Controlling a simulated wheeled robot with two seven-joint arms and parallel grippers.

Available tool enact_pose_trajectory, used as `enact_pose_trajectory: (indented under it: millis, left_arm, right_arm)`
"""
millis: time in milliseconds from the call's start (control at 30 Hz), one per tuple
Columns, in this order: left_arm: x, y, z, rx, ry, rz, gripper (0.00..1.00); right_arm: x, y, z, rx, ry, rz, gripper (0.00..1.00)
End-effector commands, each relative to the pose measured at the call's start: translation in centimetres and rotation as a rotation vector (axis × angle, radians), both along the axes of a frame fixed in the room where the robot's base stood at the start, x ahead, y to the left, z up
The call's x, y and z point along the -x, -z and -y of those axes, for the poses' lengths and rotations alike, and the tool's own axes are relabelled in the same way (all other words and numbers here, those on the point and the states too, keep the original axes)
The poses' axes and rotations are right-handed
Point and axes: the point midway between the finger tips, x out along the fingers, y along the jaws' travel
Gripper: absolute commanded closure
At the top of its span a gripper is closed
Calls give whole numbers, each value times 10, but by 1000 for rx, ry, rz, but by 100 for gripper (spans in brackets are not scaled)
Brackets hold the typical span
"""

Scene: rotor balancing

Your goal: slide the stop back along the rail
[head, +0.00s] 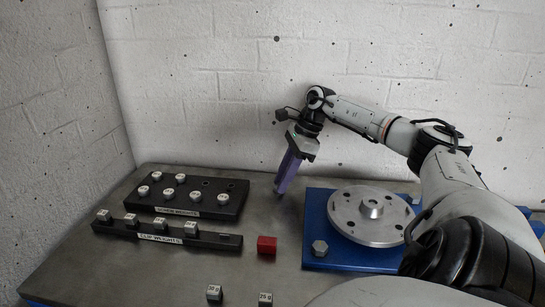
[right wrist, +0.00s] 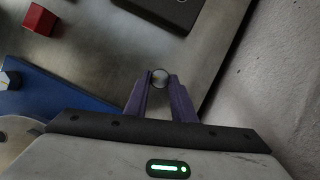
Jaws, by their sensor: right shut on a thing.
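My right gripper (head: 280,191) points down just above the grey table, between the black weight tray and the blue base. It is shut on a small round metal piece (right wrist: 159,78), which shows between the purple fingertips in the right wrist view; the fingers hide most of it in the head view. A black rail (head: 215,240) labelled for clip weights carries several metal clips along its left part, and its right end is bare. I cannot make out which piece is the stop. My left gripper is not in view.
A black tray (head: 215,211) holds several round weights and has empty holes. A red block (head: 266,245) sits left of the blue base (head: 314,225), which bears a metal rotor disc (head: 350,227) and a hex bolt (head: 320,247). Two small labelled weights lie at the front.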

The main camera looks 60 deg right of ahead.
Motion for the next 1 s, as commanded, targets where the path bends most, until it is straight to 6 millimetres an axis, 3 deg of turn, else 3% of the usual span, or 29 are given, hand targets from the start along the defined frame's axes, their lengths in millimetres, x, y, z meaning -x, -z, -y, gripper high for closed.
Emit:
enact_pose_trajectory:
  millis: [200, 733, 767, 800, 867, 1000]
  left_arm:
    - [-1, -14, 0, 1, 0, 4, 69]
    - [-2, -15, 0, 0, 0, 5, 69]
    - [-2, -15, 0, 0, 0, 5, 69]
    - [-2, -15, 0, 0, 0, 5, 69]
    - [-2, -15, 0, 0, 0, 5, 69]
    - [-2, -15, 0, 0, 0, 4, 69]
  right_arm:
    - [4, -4, 5, -1, -54, 6, 100]
    - [6, -2, 6, 1, -71, 5, 100]
    - [6, -2, 6, 1, -71, 5, 72]
    - [6, -2, 6, 1, -71, 5, 65]
    - [6, -1, 6, 1, -71, 4, 58]
    - [7, -1, 6, 1, -72, 2, 58]
